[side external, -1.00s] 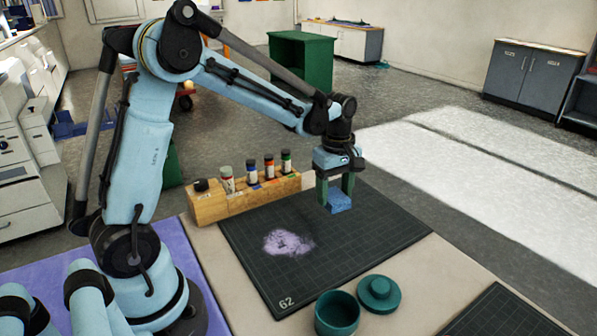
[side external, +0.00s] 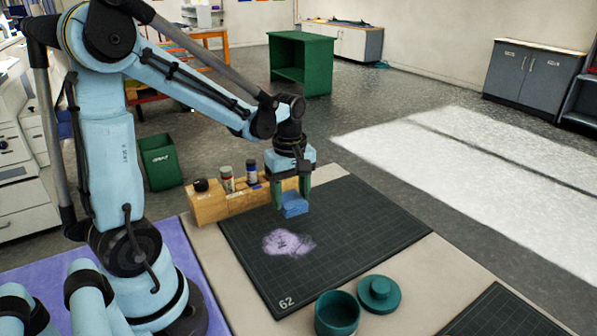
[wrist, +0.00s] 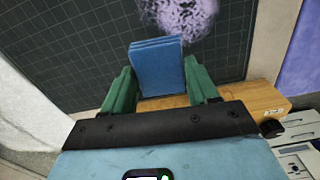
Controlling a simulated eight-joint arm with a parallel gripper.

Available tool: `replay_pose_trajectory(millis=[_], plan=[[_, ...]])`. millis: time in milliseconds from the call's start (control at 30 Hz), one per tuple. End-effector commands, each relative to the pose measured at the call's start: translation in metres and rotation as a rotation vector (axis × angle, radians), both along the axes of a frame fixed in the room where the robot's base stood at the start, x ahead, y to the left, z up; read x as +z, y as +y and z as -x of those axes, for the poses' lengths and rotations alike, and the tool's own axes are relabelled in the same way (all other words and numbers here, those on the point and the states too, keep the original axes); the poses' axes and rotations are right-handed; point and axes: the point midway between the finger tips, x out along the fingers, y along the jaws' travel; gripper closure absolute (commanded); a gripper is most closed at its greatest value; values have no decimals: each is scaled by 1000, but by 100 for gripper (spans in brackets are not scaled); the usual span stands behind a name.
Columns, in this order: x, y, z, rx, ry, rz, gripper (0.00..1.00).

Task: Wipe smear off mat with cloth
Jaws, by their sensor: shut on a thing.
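A dark gridded mat (side external: 370,225) lies on the table, and a pale purple smear (side external: 288,243) marks its left part. My gripper (side external: 292,203) is shut on a folded blue cloth (side external: 294,207) above the mat, just behind the smear. In the wrist view, the blue cloth (wrist: 157,66) sits between my green fingers, and the smear (wrist: 182,14) shows at the top, beyond the cloth. The cloth appears apart from the smear; whether it touches the mat I cannot tell.
A wooden rack (side external: 212,205) with bottles stands behind the mat, close to my gripper, which hides part of it. An open teal pot (side external: 337,314) and its lid (side external: 379,292) stand at the mat's front edge. Another dark mat (side external: 505,312) lies at front right.

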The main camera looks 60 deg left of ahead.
Motion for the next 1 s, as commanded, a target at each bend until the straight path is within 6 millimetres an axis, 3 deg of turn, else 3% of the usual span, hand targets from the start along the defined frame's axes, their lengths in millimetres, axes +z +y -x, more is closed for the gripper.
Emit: replay_pose_trajectory(millis=[100,300,1000], plan=[[-2,5,28,4,0,0,71],[-5,8,51,1,0,0,71],[-47,8,53,0,0,0,71]])
